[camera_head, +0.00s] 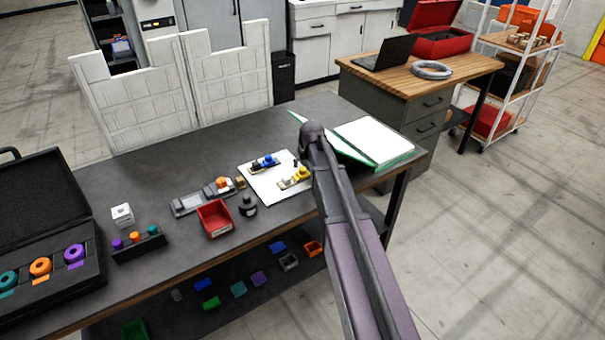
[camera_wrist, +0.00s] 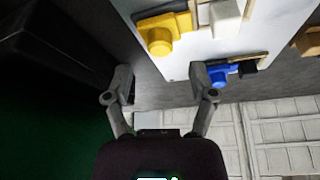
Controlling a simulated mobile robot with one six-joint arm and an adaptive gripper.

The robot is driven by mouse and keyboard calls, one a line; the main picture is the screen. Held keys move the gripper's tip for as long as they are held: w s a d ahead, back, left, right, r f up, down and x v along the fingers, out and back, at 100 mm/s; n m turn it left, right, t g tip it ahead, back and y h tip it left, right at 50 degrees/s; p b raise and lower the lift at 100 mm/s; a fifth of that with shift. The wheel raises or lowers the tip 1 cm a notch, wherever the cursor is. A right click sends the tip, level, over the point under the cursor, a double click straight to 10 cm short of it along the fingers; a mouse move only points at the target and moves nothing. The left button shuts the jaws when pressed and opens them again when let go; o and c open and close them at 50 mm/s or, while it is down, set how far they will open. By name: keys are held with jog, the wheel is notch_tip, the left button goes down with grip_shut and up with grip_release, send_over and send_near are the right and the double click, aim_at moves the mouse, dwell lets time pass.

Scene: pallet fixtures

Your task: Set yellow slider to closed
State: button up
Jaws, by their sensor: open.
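The yellow slider (camera_head: 301,174) sits on a white board (camera_head: 262,186) on the dark workbench, beside my arm in the head view. It also shows in the wrist view (camera_wrist: 159,40), at the top, beyond my fingertips. A blue slider (camera_head: 268,160) is on the same board, and in the wrist view (camera_wrist: 219,76) it lies near my right-hand finger. My gripper (camera_wrist: 162,86) is open and empty, with its fingers wide apart, pointing toward the board's edge. In the head view my arm hides the gripper's fingers. I cannot tell the slider's setting.
A red bin (camera_head: 215,219), a dark round-knobbed object (camera_head: 247,206) and a grey fixture (camera_head: 190,203) stand left of the board. A green-edged open book (camera_head: 372,142) lies to the right. White panels (camera_head: 140,102) stand behind. A black case (camera_head: 45,235) is at far left.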

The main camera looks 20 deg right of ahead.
aim_at(303, 169)
jog(key=shift+b+x, duration=1.65)
jog(key=shift+x, duration=0.45)
